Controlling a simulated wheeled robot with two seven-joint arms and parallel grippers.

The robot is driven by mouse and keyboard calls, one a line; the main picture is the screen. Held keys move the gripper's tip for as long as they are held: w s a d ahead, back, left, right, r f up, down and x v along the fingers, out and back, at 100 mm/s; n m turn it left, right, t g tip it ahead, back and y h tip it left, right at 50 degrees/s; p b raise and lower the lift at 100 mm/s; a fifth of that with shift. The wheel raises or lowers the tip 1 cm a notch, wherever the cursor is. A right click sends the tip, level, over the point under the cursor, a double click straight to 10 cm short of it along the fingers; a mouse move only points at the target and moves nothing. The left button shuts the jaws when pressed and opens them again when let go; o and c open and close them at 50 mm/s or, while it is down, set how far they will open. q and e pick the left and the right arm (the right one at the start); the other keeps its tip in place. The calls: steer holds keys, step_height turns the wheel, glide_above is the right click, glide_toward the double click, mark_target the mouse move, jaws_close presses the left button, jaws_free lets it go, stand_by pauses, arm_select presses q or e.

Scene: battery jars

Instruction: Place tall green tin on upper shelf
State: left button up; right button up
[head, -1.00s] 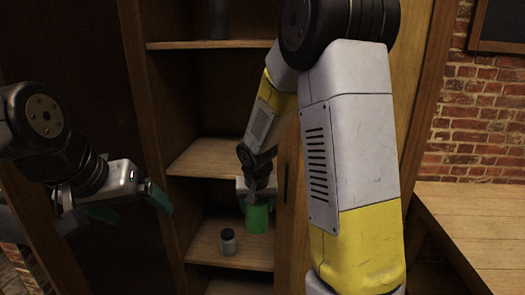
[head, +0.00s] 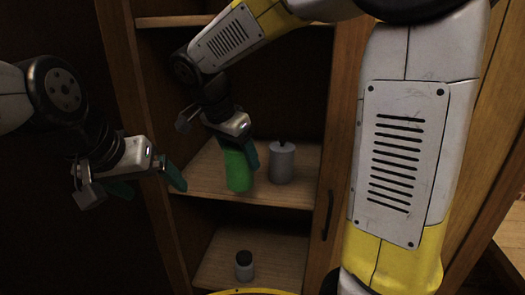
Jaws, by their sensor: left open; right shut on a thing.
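The tall green tin (head: 238,172) is upright in my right gripper (head: 238,153), at the shelf board (head: 205,178) in the middle of the view. The gripper comes from above, shut on the tin's upper part. The tin's base is at or just above the board; I cannot tell if it touches. The tin's top is hidden by the gripper. Another board (head: 175,21) shows higher up, at the top edge of the view. My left gripper (head: 152,188) is open and empty, left of the cabinet's shelves.
A grey lidded jar (head: 281,164) stands on the same board, just right of the tin. A small dark-lidded jar (head: 244,265) stands on the lower shelf (head: 285,262). A cabinet door with a dark handle (head: 327,215) is at the right. The board's left part is clear.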

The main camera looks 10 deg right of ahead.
steer(key=shift+w+a+f, duration=0.45)
steer(key=shift+w+f, duration=0.35)
steer(key=shift+w, duration=1.45)
steer(key=shift+w+a+f, duration=0.45)
steer(key=shift+w+f, duration=0.4)
steer(key=shift+w, duration=1.4)
steer(key=shift+w+a+f, duration=0.45)
steer(key=shift+w+f, duration=0.35)
steer(key=shift+w, duration=1.45)
steer(key=shift+f, duration=0.15)
steer(key=o, duration=1.4)
steer(key=shift+o, duration=0.2)
